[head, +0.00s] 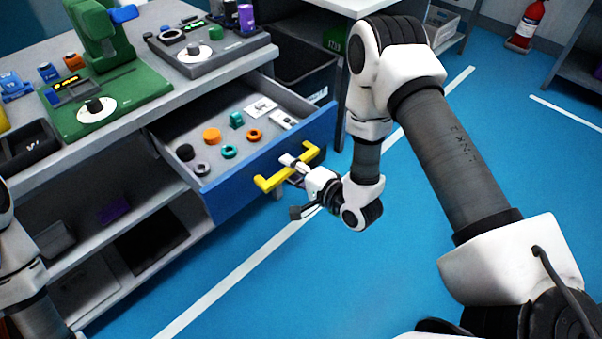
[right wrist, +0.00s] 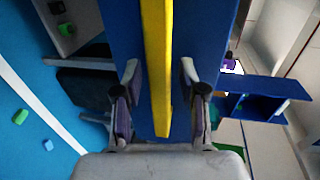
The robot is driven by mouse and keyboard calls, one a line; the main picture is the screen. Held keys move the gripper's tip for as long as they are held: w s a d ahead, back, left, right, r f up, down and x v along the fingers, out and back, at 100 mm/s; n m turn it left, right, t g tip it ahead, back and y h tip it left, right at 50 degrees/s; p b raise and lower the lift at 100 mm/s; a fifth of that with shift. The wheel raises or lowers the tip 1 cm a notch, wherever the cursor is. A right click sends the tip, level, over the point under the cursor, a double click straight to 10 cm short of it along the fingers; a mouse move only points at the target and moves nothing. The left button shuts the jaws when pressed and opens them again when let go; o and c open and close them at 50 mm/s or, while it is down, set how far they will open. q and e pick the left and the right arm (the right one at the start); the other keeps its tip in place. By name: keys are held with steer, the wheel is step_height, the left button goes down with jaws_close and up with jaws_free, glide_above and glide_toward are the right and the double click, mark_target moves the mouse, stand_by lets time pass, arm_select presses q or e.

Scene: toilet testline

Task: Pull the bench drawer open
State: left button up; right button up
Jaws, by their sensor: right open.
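The bench drawer (head: 222,196) stands pulled out from the grey bench, and its inside shows, with several small parts in it. Its blue front carries a yellow handle (head: 268,183). My right gripper (head: 292,165) is at the handle in the head view. In the right wrist view, the yellow handle (right wrist: 158,60) runs between the two fingers of the right gripper (right wrist: 160,90). The fingers are apart, with a gap on each side of the handle. Part of my left arm shows at the left edge of the head view, but its gripper is not seen.
On the bench top (head: 150,115) stand a green fixture (head: 110,100) and a grey fixture (head: 205,50). A dark bin (head: 305,72) is behind the drawer. Open shelves (head: 110,225) lie below the bench. The blue floor in front of the drawer is clear.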

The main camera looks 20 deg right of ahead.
steer(key=v, duration=1.1)
steer(key=shift+s, duration=0.3)
steer(key=shift+d, duration=0.1)
